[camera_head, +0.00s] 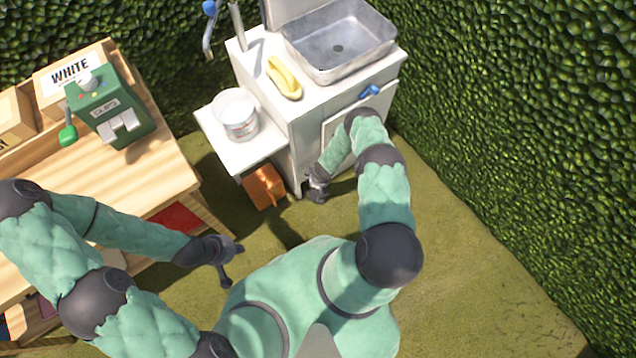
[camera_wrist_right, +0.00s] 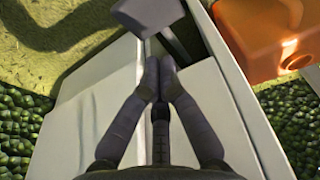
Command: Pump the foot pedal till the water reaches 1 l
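A white bucket (camera_head: 238,118) with reddish markings stands on the low side shelf of the white sink cabinet (camera_head: 308,130). Its water level cannot be read. My right gripper (camera_head: 318,192) is low beside the cabinet's front. In the right wrist view its fingers (camera_wrist_right: 158,75) meet at the tips, with nothing visible between them. A grey pedal-like block (camera_wrist_right: 148,12) on a bar lies just beyond the fingertips; I cannot tell whether they touch it. My left gripper (camera_head: 233,265) is open and empty above the grass.
An orange box-like object (camera_head: 264,187) sits under the side shelf, also at the right of the right wrist view (camera_wrist_right: 275,40). A metal basin (camera_head: 338,45) and a yellow item (camera_head: 284,78) are on top. A wooden table (camera_head: 150,185) with a green clips dispenser (camera_head: 112,105) stands left. Hedges enclose the corner.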

